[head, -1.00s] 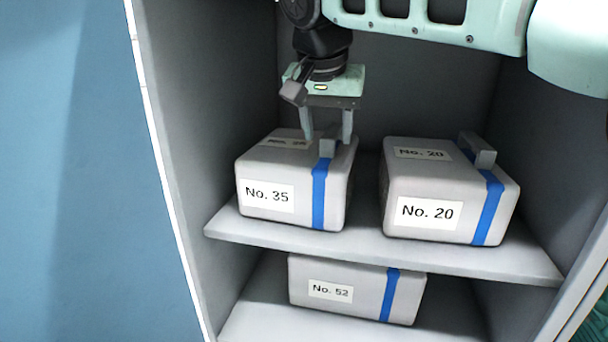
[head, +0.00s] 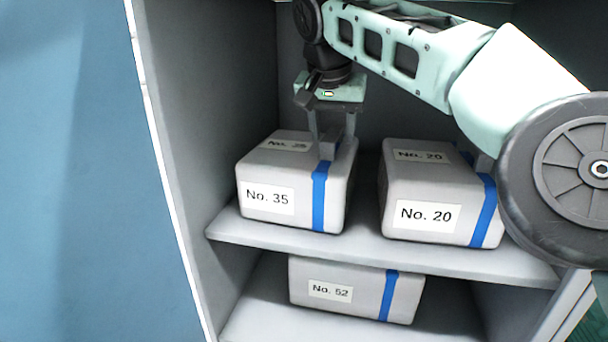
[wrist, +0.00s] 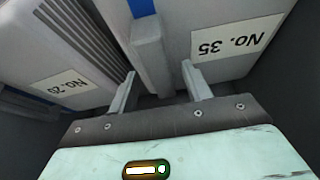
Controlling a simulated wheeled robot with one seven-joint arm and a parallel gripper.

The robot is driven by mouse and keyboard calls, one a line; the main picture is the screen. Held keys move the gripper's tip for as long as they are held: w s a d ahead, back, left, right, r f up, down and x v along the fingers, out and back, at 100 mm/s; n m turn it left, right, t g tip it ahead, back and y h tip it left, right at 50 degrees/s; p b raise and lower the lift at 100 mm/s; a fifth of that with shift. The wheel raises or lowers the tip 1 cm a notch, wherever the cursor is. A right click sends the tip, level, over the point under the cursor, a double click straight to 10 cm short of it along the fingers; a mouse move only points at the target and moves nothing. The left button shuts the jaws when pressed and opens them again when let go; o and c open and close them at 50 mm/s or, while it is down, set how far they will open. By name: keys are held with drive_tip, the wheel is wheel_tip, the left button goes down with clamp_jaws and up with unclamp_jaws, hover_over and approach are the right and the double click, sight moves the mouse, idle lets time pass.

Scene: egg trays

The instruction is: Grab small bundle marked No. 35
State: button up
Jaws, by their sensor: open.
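The bundle marked No. 35 (head: 268,175) is a grey-white block with a blue strap and a grey handle (head: 327,148) on top. It sits on the upper shelf at the left. My gripper (head: 332,138) is right at the handle, above the bundle's top. In the wrist view my gripper (wrist: 163,80) is open, with one finger on each side of the line of the handle (wrist: 148,50). The No. 35 bundle also shows there (wrist: 225,22). Whether the fingers touch the handle cannot be told.
The No. 20 bundle (head: 425,190) stands to the right on the same shelf (head: 370,250), partly behind my arm. The No. 52 bundle (head: 335,290) is on the shelf below. The cabinet's left wall (head: 190,120) is close to No. 35.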

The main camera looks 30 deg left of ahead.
clamp_jaws()
drive_tip(key=shift+r, duration=0.15)
idle(1.1)
